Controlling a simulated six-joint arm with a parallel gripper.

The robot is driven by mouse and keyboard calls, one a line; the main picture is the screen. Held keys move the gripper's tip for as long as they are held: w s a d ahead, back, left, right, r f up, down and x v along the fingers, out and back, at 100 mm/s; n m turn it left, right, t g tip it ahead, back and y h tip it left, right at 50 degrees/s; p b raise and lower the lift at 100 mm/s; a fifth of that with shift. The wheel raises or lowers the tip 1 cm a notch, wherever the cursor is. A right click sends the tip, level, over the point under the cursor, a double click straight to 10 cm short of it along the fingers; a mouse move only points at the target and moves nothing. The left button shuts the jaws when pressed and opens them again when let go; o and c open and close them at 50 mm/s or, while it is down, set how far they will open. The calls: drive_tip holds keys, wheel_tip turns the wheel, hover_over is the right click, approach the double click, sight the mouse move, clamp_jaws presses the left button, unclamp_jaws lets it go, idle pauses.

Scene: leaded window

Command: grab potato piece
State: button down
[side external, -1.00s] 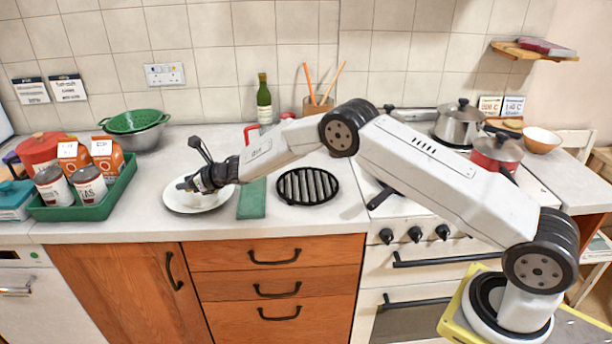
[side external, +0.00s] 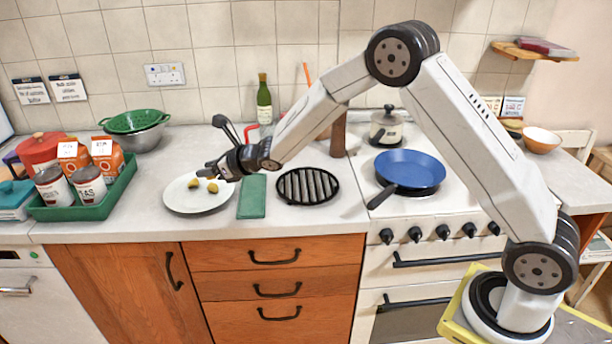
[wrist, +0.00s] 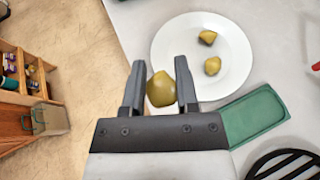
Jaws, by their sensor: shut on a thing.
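My gripper (wrist: 160,88) is shut on a yellow-brown potato piece (wrist: 162,90), which sits between its two fingers in the wrist view. In the side view my gripper (side external: 208,172) is raised above the right part of the white plate (side external: 185,204); the held piece is hard to make out there. Two other potato pieces lie on the plate, one nearer (wrist: 212,66) and one farther (wrist: 207,37) in the wrist view. In that view the plate (wrist: 165,48) lies beyond the fingertips.
A green mat (side external: 252,197) and a round black grill trivet (side external: 308,186) lie right of the plate. A green tray (side external: 112,197) with cans and cartons stands at left. A blue pan (side external: 410,168) sits on the stove. A wine bottle (side external: 264,104) stands at the back.

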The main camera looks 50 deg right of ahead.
drive_tip(key=shift+s+d+r, duration=0.1)
drive_tip(key=shift+s+r, duration=0.25)
drive_tip(key=shift+s, duration=0.4)
drive_tip(key=shift+s+d+r, duration=0.1)
drive_tip(key=shift+s+r, duration=0.25)
drive_tip(key=shift+s, duration=0.35)
